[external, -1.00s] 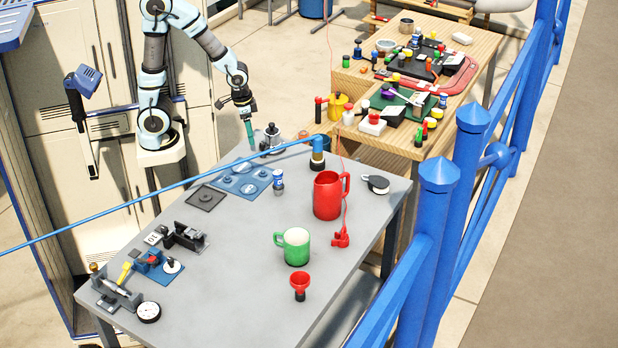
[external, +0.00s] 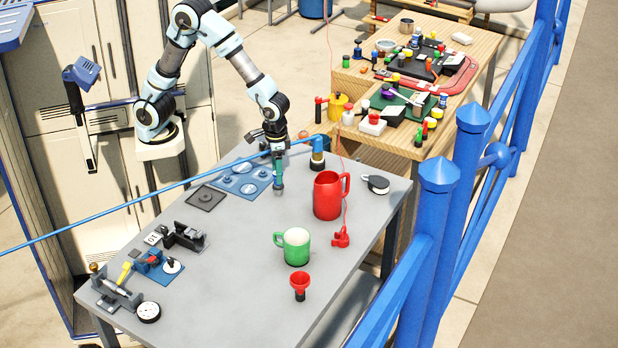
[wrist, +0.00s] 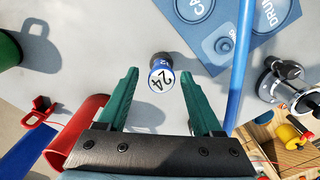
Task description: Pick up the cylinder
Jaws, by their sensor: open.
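A red mug (external: 327,197) stands to the right, and a green mug (external: 296,248) nearer the front. A blue mat (external: 243,180) lies to the left. The table's middle (external: 225,250) is clear.

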